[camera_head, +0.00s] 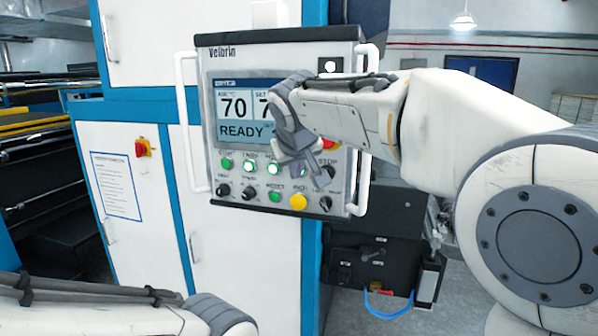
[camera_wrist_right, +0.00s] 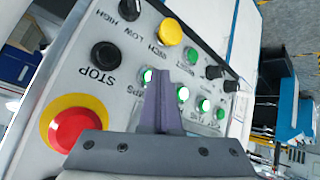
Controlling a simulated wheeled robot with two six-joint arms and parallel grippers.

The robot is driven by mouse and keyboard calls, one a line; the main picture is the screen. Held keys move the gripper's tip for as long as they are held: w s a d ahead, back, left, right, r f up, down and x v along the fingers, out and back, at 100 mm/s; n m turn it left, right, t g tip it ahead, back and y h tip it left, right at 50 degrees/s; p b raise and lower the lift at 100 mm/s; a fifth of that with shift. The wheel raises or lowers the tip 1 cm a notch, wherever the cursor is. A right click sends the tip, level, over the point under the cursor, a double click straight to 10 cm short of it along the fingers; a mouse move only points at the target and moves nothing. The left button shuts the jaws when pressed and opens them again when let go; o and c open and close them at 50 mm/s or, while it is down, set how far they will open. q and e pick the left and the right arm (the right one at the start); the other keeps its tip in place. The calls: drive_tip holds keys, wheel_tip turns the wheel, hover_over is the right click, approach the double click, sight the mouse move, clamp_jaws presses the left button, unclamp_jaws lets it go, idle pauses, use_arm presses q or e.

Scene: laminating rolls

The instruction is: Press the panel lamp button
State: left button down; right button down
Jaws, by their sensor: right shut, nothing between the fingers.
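The control panel (camera_head: 202,120) carries a screen reading READY and rows of buttons. Lit green buttons (camera_head: 249,165) form the upper row; they also show in the right wrist view (camera_wrist_right: 183,93). Below them are a green RESET button (camera_head: 274,195) and a yellow button (camera_head: 298,202). I cannot read which one is the lamp button. My right gripper (camera_head: 308,165) is shut and empty, in front of the row's right part, hiding some of it. In the right wrist view its fingertips (camera_wrist_right: 165,74) overlap the row's STOP-side end; contact cannot be told.
A red emergency stop (camera_wrist_right: 72,130) and a black STOP button (camera_wrist_right: 105,55) sit close to my right fingers. Black knobs (camera_head: 325,204) line the lower row. White handles (camera_head: 188,120) stick out at the panel's sides. Free air lies in front of the panel's left half.

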idle(0.3)
drive_tip(key=shift+s+a+b, duration=0.25)
drive_tip(key=shift+s+b, duration=0.25)
drive_tip(key=shift+s, duration=0.25)
drive_tip(key=shift+s, duration=0.1)
drive_tip(key=s, duration=0.1)
drive_tip(key=s+a+b, duration=0.1)
drive_tip(key=s, duration=0.1)
drive_tip(key=s+b, duration=0.1)
drive_tip(key=shift+s+a, duration=0.3)
idle(0.3)
